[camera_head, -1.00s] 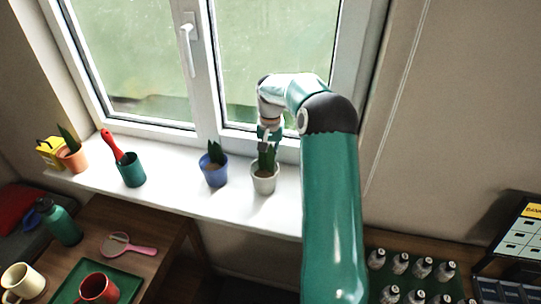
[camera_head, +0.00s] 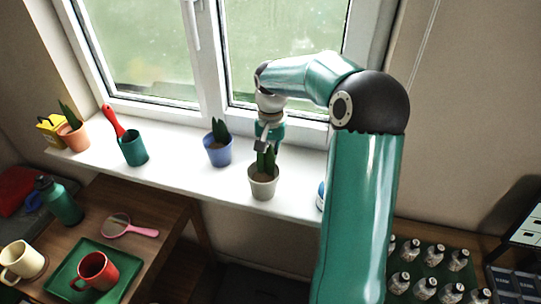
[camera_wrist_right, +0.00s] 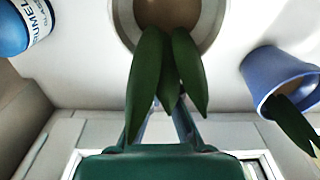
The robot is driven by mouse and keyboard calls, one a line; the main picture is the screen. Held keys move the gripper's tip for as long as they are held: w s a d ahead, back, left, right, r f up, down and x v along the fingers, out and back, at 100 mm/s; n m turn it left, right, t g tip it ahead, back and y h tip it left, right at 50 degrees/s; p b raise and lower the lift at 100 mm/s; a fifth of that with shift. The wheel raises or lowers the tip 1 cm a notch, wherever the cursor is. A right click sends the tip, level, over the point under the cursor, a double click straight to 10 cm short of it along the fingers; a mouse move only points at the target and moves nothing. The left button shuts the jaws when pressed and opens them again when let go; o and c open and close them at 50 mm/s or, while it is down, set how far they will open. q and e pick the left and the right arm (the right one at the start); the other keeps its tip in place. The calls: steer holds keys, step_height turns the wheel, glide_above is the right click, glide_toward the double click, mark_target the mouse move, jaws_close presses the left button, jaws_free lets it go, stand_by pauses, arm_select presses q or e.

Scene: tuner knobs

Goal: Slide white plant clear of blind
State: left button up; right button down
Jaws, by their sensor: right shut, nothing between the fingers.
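The white plant (camera_head: 262,188), green pointed leaves in an off-white pot, stands upright on the windowsill near its front edge. My right gripper (camera_head: 263,147) is shut and empty, on the window side of the leaves and close against them; I cannot tell whether it touches. In the right wrist view, the leaves cover most of the fingers (camera_wrist_right: 160,125) and the white pot (camera_wrist_right: 208,22) is cut off at the top. No blind shows in either view. My left gripper is not in view.
A blue pot with a plant (camera_head: 218,151) stands left of the white plant; it also shows in the wrist view (camera_wrist_right: 275,75). A blue-and-white can (camera_wrist_right: 25,22) is partly hidden by my arm in the head view. A green cup (camera_head: 134,150) stands farther left on the sill (camera_head: 185,172).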

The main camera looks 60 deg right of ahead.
step_height(320, 180, up, 10)
steer(key=p, duration=0.7)
steer(key=shift+f+p, duration=0.15)
steer(key=shift+p, duration=0.25)
